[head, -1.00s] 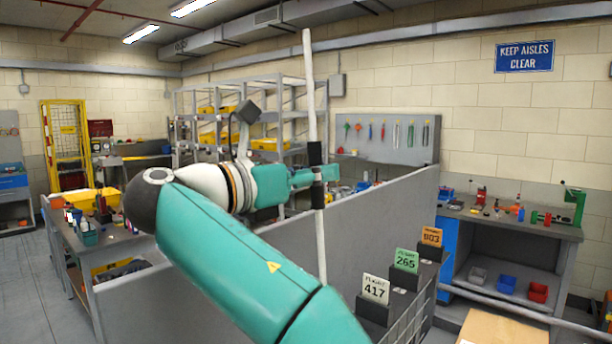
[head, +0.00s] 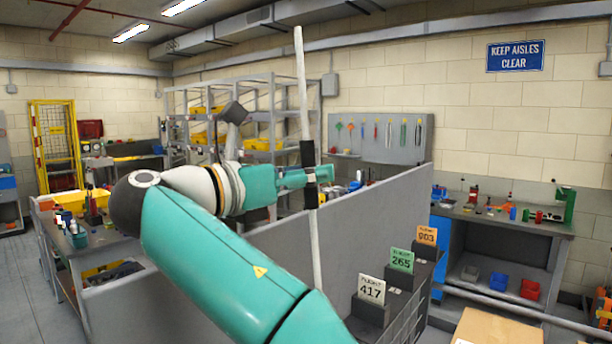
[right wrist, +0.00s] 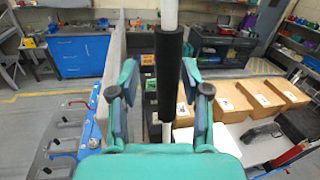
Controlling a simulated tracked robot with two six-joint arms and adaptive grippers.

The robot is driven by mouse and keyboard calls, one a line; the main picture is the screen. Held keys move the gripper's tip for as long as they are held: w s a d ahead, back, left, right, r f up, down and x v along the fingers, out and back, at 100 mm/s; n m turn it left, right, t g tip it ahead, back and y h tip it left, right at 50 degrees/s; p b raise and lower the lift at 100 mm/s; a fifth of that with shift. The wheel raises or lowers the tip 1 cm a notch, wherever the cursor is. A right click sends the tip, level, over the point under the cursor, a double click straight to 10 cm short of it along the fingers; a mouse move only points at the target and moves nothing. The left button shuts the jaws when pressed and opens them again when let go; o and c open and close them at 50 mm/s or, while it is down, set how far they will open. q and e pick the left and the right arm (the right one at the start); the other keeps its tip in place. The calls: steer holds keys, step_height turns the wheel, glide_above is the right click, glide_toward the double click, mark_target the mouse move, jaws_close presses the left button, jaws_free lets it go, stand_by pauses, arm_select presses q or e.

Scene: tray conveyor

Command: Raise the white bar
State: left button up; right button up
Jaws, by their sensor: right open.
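The white bar (head: 302,80) stands nearly upright in the head view, tilted slightly, with a black sleeve (head: 307,153) around its middle. It also shows in the right wrist view (right wrist: 168,12), where the black sleeve (right wrist: 169,75) fills the centre. My right gripper (head: 318,174) is at the height of the sleeve. In the right wrist view my right gripper (right wrist: 165,88) is open, one finger on each side of the sleeve, with gaps visible at both sides. The bar's lower end is hidden behind my right arm. My left gripper is not in view.
A grey partition (head: 385,205) runs close behind the bar. Flight cards, including a white one (head: 371,290), stand on dark holders beside it. A workbench (head: 520,235) is at the right. Cardboard boxes (right wrist: 228,100) line up right of the bar in the right wrist view.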

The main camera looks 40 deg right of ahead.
steer(key=a, duration=0.7)
steer(key=shift+s+a+f, duration=0.15)
steer(key=shift+a+f, duration=0.05)
steer(key=shift+a, duration=0.05)
stand_by(0.4)
